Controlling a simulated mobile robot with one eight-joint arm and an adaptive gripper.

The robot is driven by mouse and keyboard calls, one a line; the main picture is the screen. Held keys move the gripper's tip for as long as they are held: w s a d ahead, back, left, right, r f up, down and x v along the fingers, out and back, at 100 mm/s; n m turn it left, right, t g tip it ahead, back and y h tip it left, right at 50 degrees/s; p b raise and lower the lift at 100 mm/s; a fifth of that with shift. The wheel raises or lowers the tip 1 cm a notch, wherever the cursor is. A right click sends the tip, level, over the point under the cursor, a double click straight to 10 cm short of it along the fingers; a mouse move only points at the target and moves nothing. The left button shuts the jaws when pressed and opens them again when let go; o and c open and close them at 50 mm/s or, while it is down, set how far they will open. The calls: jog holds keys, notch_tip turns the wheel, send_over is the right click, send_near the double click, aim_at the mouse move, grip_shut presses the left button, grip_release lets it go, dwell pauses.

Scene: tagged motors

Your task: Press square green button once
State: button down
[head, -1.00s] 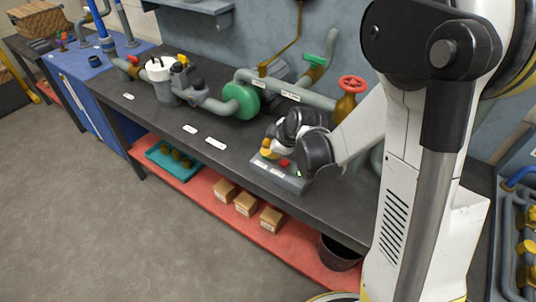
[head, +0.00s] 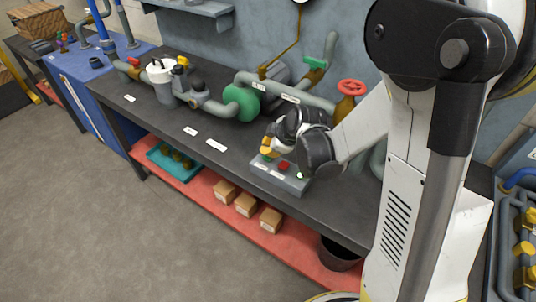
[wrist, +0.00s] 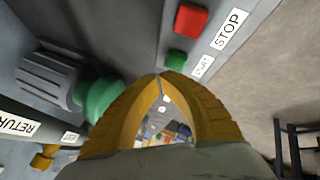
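A grey control box (head: 291,184) sits near the bench's front edge. It has a red button (head: 284,165) between two green buttons, one on the left (head: 267,157) and one on the right (head: 300,175); their shapes are too small to tell there. In the wrist view, one green button (wrist: 175,60) is beside the START label and the square red button (wrist: 191,19) beside the STOP label. My gripper (wrist: 160,75) has yellow fingers with their tips together, empty, just beside that green button in the picture. In the head view, my gripper (head: 266,147) is over the box's left end; contact cannot be told.
Behind the box, a green-flanged pump (head: 241,102) and grey pipes run along the dark bench (head: 150,116). A red valve wheel (head: 352,87) stands near my arm. White labels (head: 216,146) lie on the clear bench left of the box. Cardboard boxes (head: 245,205) sit on the lower shelf.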

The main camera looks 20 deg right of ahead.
jog(key=shift+r+p, duration=1.95)
jog(key=shift+r, duration=0.55)
jog(key=shift+s+r, duration=0.1)
jog(key=shift+r, duration=0.05)
jog(key=s+r+m+h, duration=0.1)
jog(key=s+r+m, duration=0.5)
jog(key=s, duration=0.5)
jog(key=s+r+m+h, duration=0.1)
jog(key=s+r+m, duration=0.5)
jog(key=s, duration=0.5)
jog(key=shift+s+r+m, duration=0.2)
jog(key=shift+r+m, duration=0.1)
